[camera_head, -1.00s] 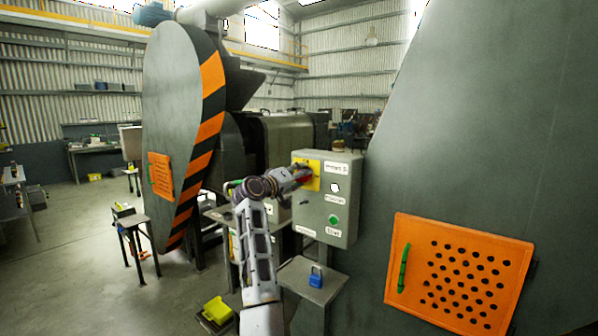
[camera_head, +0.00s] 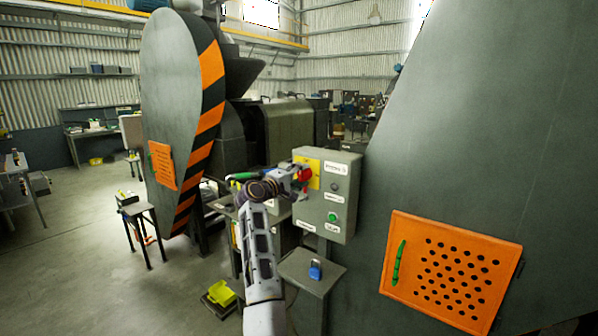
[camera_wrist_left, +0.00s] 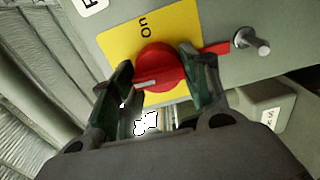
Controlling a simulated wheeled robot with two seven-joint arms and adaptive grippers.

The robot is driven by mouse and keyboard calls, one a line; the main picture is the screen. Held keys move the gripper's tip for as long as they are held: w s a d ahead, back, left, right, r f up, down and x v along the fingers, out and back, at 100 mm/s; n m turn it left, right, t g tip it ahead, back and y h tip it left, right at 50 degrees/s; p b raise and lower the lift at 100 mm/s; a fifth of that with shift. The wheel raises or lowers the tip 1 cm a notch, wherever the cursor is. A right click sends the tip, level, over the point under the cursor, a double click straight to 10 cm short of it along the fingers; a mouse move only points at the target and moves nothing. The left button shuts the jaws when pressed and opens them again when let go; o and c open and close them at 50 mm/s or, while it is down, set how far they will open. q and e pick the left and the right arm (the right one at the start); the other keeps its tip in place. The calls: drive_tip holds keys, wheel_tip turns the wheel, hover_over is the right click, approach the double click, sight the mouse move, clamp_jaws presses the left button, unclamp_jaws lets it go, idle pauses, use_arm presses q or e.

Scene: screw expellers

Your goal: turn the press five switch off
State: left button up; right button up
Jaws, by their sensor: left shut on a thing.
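The press five control box (camera_head: 327,195) is a grey-green cabinet with a yellow plate (camera_head: 314,166) near its top. A red rotary switch (camera_head: 304,174) sits on that plate, partly covered by my gripper. In the left wrist view the red switch (camera_wrist_left: 163,68) is on the yellow plate (camera_wrist_left: 120,45), next to the word "On". My left gripper (camera_wrist_left: 165,82) is shut on the red switch, one finger on each side. A white mark shows on the knob, and a red pointer (camera_wrist_left: 215,48) sticks out to the right. My right gripper is out of view.
A dark indicator (camera_head: 335,187) and a green button (camera_head: 333,217) are on the box below the switch. A blue padlock (camera_head: 315,270) lies on the small stand (camera_head: 300,262) below. An orange perforated door (camera_head: 450,268) is on the large machine at right.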

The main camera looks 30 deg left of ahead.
use_arm(q)
drive_tip(key=shift+n, duration=0.3)
idle(0.4)
drive_tip(key=o, duration=1)
drive_tip(key=shift+s+a, duration=0.15)
drive_tip(key=shift+s, duration=1.85)
drive_tip(key=shift+s+a, duration=0.2)
drive_tip(key=shift+s, duration=1.8)
drive_tip(key=shift+s+a, duration=0.15)
drive_tip(key=shift+s, duration=1.85)
drive_tip(key=shift+f, duration=0.1)
